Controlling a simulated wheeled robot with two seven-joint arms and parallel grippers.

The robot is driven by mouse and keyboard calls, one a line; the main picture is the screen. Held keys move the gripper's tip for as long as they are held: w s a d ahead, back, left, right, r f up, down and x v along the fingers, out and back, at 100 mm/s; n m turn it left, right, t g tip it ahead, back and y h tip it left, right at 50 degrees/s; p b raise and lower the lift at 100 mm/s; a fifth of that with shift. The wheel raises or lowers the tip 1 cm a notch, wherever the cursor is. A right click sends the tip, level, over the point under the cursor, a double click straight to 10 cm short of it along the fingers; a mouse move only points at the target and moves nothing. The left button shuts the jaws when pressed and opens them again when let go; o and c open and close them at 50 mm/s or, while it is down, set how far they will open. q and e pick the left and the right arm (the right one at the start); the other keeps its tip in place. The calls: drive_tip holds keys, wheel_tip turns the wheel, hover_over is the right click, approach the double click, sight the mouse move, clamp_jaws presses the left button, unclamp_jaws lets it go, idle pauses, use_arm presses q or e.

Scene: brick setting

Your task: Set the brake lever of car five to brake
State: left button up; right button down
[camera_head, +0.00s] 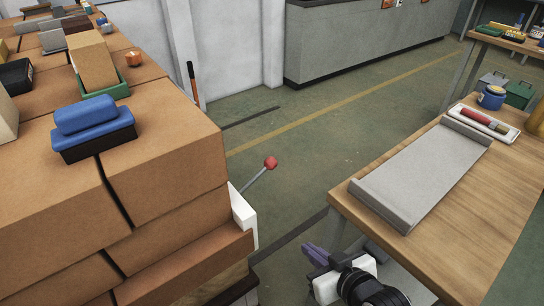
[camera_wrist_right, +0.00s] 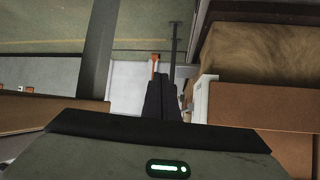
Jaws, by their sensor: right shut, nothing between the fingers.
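The brake lever (camera_head: 262,172) is a thin grey rod with a red ball knob (camera_head: 270,163). It leans up and to the right in the head view, from beside a white bracket (camera_head: 243,216) on the end of the brick-laden car (camera_head: 170,160). My right gripper (camera_head: 315,254) is below and to the right of the knob, apart from it. Its dark fingers (camera_wrist_right: 160,97) are shut with nothing between them. In the right wrist view, the white bracket (camera_wrist_right: 201,100) is to the right of the fingers; I cannot make out the knob there. My left gripper is not in view.
A wooden table (camera_head: 448,225) with a grey tray (camera_head: 425,175) stands close on the right, beside my right arm. Blue brick-like items (camera_head: 92,125) lie on the car's stack. An orange-handled pole (camera_head: 194,85) stands behind the car. Open floor (camera_head: 320,140) lies beyond the lever.

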drive_tip(key=w+a+r+n, duration=0.1)
drive_tip(key=w+a+r, duration=0.1)
drive_tip(key=r, duration=0.4)
drive_tip(key=w+a+r+n+y, duration=0.1)
drive_tip(key=w+r+n, duration=0.1)
drive_tip(key=w+r, duration=0.3)
drive_tip(key=w+a+r+n+t+y, duration=0.1)
drive_tip(key=w+r, duration=0.3)
drive_tip(key=r, duration=0.5)
drive_tip(key=shift+a+r+n, duration=0.2)
drive_tip(key=shift+a+n, duration=0.1)
drive_tip(key=shift+a, duration=0.5)
drive_tip(key=shift+w, duration=0.1)
hover_over(254, 178)
drive_tip(key=d, duration=0.4)
wheel_tip(254, 178, down, 4)
drive_tip(key=f, duration=0.2)
drive_tip(key=w+f, duration=0.1)
drive_tip(key=f, duration=0.1)
drive_tip(key=shift+d+b, duration=0.35)
drive_tip(key=shift+d, duration=0.1)
